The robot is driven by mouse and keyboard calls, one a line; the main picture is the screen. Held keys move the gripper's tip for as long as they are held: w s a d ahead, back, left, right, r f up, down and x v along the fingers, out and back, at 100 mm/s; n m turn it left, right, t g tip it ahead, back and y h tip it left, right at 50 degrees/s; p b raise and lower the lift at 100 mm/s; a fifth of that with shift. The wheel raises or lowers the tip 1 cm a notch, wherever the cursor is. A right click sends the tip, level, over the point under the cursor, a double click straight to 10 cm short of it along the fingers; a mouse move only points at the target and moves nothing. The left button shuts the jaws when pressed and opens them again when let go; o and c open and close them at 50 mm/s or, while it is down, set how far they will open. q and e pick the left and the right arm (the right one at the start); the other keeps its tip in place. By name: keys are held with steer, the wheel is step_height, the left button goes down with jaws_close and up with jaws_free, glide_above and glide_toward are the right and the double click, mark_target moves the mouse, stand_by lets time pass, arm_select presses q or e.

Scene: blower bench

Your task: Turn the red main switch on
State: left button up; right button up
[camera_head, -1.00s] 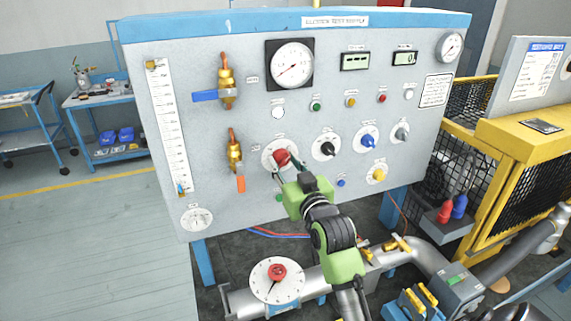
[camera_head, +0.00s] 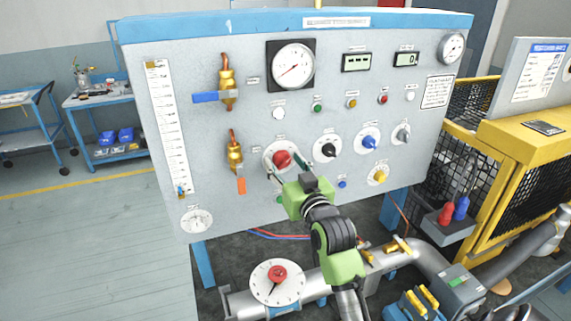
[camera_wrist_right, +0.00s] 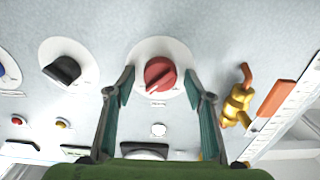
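The red main switch (camera_head: 282,159) is a red rotary knob on a round white plate on the grey panel. In the right wrist view the two fingers of the right gripper (camera_wrist_right: 158,82) are spread on either side of the knob, with a clear gap on both sides. The gripper is open and holds nothing. My left gripper is not in view.
A black knob (camera_head: 328,149), a blue knob (camera_head: 369,141) and a grey knob (camera_head: 401,134) sit to the right. A brass valve with an orange lever (camera_head: 240,184) is close on the left.

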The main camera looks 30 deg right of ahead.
steer(key=shift+s, duration=0.1)
steer(key=v, duration=1.1)
steer(key=shift+s, duration=0.4)
steer(key=shift+f, duration=0.15)
